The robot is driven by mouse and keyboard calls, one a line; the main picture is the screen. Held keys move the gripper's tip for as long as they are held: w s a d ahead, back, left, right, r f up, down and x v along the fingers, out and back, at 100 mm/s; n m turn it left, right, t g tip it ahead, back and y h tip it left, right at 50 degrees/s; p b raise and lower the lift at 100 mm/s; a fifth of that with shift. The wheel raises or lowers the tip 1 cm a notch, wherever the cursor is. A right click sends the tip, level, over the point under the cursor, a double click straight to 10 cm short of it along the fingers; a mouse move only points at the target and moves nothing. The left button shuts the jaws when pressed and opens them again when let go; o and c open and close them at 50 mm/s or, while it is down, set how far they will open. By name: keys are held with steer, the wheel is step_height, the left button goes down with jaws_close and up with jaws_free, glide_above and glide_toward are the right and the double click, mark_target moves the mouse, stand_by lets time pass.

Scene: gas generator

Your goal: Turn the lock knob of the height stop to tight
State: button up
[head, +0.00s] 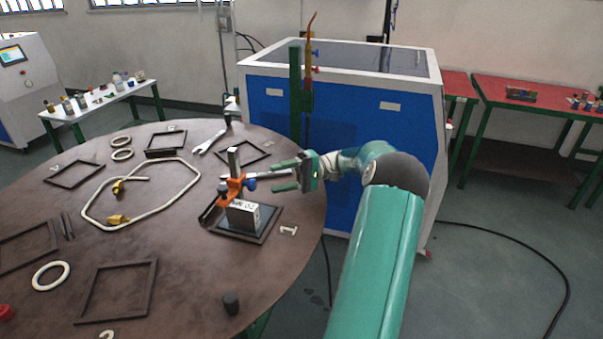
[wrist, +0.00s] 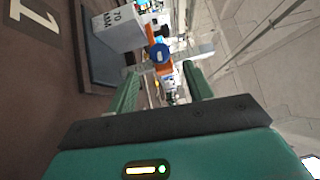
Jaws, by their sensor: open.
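The height stop is an upright metal post (head: 233,160) with an orange clamp (head: 235,187) on a dark base plate (head: 262,226). A blue lock knob (head: 250,184) sticks out of the clamp towards my gripper (head: 273,176). The knob also shows face-on in the wrist view (wrist: 159,53), just beyond my fingertips and roughly between them. My gripper is open and empty, to the right of the knob and apart from it. A grey block (wrist: 118,30) marked 70 MM stands on the base beside the post. How tight the knob is cannot be seen.
The round brown table (head: 190,240) also holds a wrench (head: 210,142), a pale hose loop (head: 84,208), several dark frames and a dark cylinder (head: 231,302). A blue and white generator cabinet (head: 375,135) stands behind my gripper.

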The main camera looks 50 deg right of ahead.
steer(key=v, duration=0.7)
steer(key=shift+s+d, duration=0.15)
steer(key=shift+d, duration=0.05)
